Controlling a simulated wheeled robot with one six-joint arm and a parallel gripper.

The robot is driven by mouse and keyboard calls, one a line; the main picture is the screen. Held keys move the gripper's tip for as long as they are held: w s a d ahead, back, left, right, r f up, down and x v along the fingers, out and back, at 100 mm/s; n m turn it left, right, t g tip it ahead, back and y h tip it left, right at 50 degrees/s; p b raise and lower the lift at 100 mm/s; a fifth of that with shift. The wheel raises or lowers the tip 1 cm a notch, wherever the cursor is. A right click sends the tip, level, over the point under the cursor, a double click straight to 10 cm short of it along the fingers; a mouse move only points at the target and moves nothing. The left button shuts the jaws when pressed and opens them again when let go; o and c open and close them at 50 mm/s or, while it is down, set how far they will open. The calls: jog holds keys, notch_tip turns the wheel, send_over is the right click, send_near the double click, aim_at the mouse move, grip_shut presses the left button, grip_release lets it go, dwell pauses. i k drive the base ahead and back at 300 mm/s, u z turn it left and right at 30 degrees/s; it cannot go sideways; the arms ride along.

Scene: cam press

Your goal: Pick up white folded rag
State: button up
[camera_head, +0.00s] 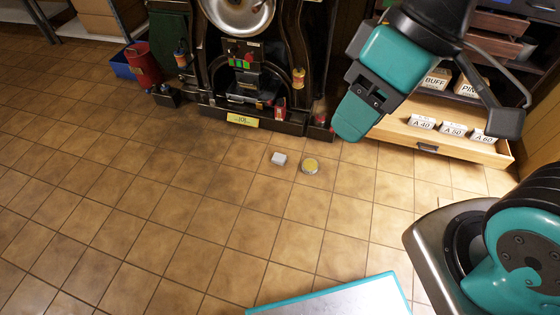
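A small white block-like thing (279,158), which looks like the white folded rag, lies on the tiled floor near the middle of the view. My gripper (356,118) is at the upper right, above the floor and in front of the open drawer. It is apart from the white thing in the picture, up and to its right. Its teal finger is seen from the side, and I cannot tell whether it is open or shut. Nothing shows held in it.
The dark press (255,115) stands behind. An open wooden drawer (440,142) with labelled boxes juts out at right. A red bin (143,64) stands upper left. The left floor is clear.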

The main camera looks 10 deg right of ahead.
aim_at(278, 159)
jog(key=u, duration=0.55)
jog(key=i, duration=1.5)
jog(key=u, duration=0.1)
